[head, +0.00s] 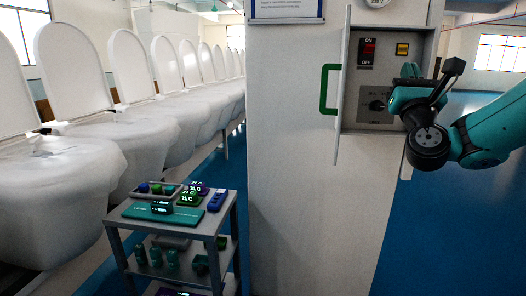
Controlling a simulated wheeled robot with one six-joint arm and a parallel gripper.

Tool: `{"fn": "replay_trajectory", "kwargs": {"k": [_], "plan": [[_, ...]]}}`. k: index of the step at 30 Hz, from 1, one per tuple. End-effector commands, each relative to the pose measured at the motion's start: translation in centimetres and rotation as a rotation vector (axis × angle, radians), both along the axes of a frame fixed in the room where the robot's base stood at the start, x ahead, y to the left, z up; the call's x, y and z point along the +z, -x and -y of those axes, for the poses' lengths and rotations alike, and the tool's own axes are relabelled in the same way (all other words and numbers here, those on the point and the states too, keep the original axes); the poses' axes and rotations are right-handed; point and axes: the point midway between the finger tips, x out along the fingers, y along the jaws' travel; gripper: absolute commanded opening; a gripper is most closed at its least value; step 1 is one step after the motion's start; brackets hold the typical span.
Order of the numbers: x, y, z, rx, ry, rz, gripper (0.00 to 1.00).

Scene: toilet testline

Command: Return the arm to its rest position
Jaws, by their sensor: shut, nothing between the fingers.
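My arm reaches in from the right edge, teal with dark joints. My gripper (408,80) is in front of the right part of an open control box (350,126) on the pillar. It is partly hidden by my wrist, and it is shut with nothing seen in it. A dark round knob (377,105) shows on the box's lower panel, just left of my wrist. I cannot tell whether the gripper touches the panel.
The box door with its green handle (324,90) stands open to the left. A red ON/OFF switch (368,50) and a yellow button (402,50) sit above. A grey cart (232,205) with small devices stands lower left, beside a row of wrapped toilets (60,180). Blue floor (445,215) is clear at right.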

Motion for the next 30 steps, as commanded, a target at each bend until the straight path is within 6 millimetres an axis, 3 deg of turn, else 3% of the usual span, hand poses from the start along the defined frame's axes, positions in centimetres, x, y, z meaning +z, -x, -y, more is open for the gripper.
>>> {"fn": "replay_trajectory", "kwargs": {"k": [8,17,23,26,30], "plan": [[-0.8,-0.2,-2.5,-0.021,0.185,-0.073,0.0],[-3.6,-0.2,-6.3,-0.071,0.61,-0.219,0.0],[-8.5,0.8,-9.1,-0.096,1.107,-0.354,0.0],[-12.6,2.3,-10.1,-0.08,1.461,-0.424,0.0],[-20.1,6.9,-9.5,0.052,2.084,-0.489,0.0]]}}
